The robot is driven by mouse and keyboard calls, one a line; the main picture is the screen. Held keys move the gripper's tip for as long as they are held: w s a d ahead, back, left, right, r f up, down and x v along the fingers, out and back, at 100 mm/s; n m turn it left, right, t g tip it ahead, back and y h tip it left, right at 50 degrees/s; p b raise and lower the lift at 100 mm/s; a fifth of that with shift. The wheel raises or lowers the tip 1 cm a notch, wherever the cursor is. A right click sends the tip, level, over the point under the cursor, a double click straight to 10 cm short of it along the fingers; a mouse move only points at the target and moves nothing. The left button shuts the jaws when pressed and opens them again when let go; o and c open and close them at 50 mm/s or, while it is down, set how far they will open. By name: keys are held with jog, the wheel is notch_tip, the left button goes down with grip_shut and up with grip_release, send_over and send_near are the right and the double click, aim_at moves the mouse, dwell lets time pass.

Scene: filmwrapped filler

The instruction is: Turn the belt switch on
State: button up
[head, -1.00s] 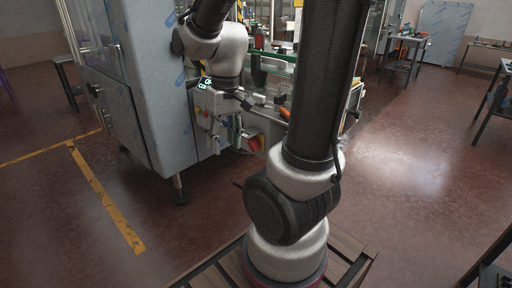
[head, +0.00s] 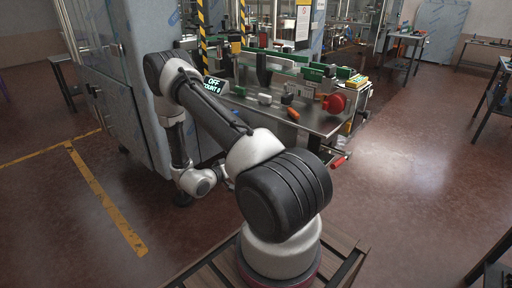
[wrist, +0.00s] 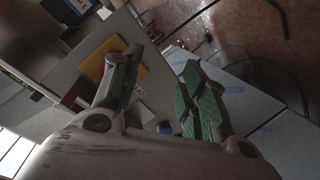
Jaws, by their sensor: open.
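The belt machine's display (head: 213,86) reads OFF and COUNT 0 in the head view. The belt switch cannot be made out there; my arm covers much of the machine's front panel. In the wrist view my gripper (wrist: 162,62) is open, its two fingers apart with green pads, and nothing is held. A grey panel (wrist: 65,77) with a yellow plate (wrist: 98,64) lies beyond the left finger. A small blue round part (wrist: 165,127) shows low between the fingers; I cannot tell whether it is the switch. The fingers are hidden in the head view.
A metal worktop (head: 315,119) carries an orange piece (head: 293,114) and a red round part (head: 336,103). A red-ended handle (head: 339,162) juts out at its front right. A tall steel cabinet (head: 110,85) stands left. The floor (head: 425,190) at right is open.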

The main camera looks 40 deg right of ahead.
notch_tip(320, 180, up, 6)
jog(key=s+d+f+g+h, duration=0.1)
jog(key=h, duration=0.2)
jog(key=d, duration=0.7)
jog(key=shift+w+d+r, duration=0.1)
jog(key=shift+w+r, duration=0.05)
jog(key=shift+r, duration=0.15)
jog(key=shift+c, duration=0.4)
grip_shut()
